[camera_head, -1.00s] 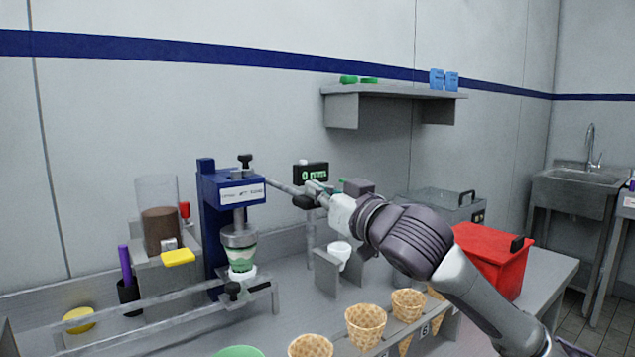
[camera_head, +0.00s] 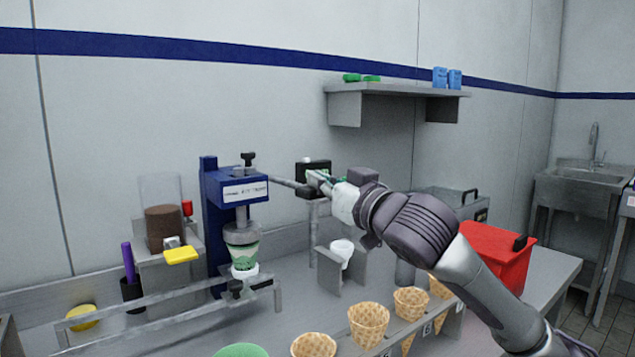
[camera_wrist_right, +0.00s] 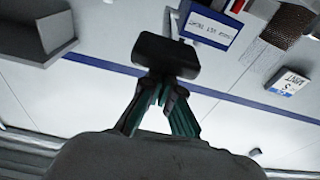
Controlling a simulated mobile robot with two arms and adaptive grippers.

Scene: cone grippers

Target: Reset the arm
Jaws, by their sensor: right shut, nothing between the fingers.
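My right arm comes in from the right in the head view. Its gripper (camera_head: 314,176) is raised in front of the small dark display (camera_head: 305,165) and hides most of it. The gripper is beside the far end of the lever (camera_head: 285,182) of the blue press (camera_head: 217,235); I cannot tell whether they touch. In the right wrist view the green-lined fingers (camera_wrist_right: 160,90) are together with nothing between them. A dark block (camera_wrist_right: 168,57) shows just past the fingertips. My left gripper is not in view.
Waffle cones (camera_head: 368,325) stand in a holder below the arm. A white cup (camera_head: 342,250) sits in a small stand. A wall shelf (camera_head: 395,91) is above the gripper. The air left of the gripper holds the press.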

